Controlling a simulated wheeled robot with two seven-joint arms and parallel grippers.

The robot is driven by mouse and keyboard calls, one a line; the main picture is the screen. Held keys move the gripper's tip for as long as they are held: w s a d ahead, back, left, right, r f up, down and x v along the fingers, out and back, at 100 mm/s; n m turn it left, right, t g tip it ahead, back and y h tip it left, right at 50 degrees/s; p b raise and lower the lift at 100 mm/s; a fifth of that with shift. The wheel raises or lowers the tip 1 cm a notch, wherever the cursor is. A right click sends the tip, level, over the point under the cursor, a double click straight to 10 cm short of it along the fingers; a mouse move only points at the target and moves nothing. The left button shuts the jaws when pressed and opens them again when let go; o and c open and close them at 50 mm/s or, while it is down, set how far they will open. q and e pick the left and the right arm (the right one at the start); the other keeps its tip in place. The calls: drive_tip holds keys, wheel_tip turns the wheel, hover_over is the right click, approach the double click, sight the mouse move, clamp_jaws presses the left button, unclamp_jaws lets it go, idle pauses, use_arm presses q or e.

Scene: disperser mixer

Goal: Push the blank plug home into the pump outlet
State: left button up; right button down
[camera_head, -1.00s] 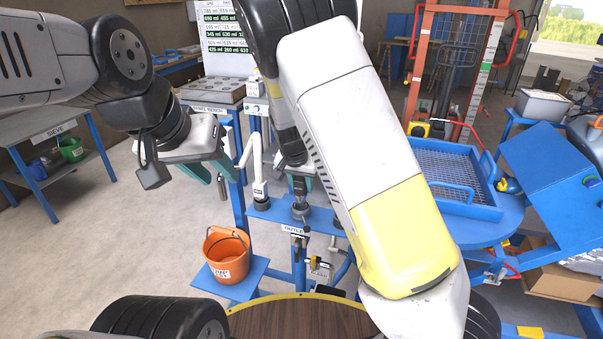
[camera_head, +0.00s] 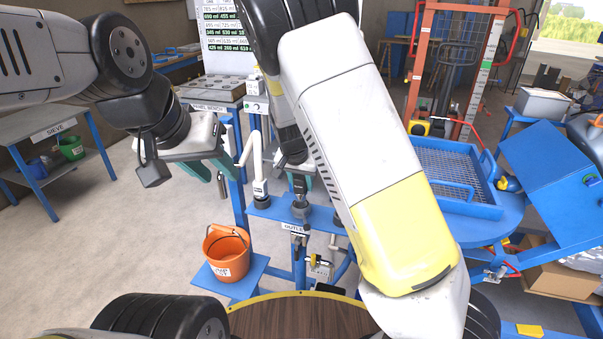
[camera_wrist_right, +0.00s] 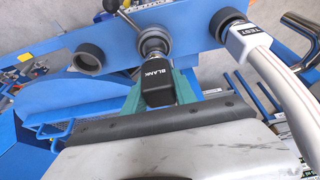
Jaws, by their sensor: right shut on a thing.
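The black blank plug (camera_wrist_right: 158,88), lettered BLANK, is held between the green fingers of my right gripper (camera_wrist_right: 156,100). Its far end meets the round grey pump outlet (camera_wrist_right: 152,44) in the middle of the blue plate in the right wrist view. How deep it sits cannot be told. In the head view the plug (camera_head: 300,187) stands above the outlet (camera_head: 301,207), near the outlet label; my right arm covers part of this area.
A white hose end marked TEST (camera_wrist_right: 252,38) stands on the plate's right in the wrist view; an open dark port (camera_wrist_right: 89,55) is on its left. A metal lever (camera_wrist_right: 130,24) rises behind the outlet. An orange bucket (camera_head: 226,256) stands lower left in the head view.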

sight(299, 180)
drive_tip(key=shift+f, duration=1.9)
drive_tip(key=c, duration=0.9)
unclamp_jaws()
drive_tip(key=shift+f, duration=0.1)
drive_tip(key=v, duration=0.8)
drive_tip(key=shift+d, duration=0.1)
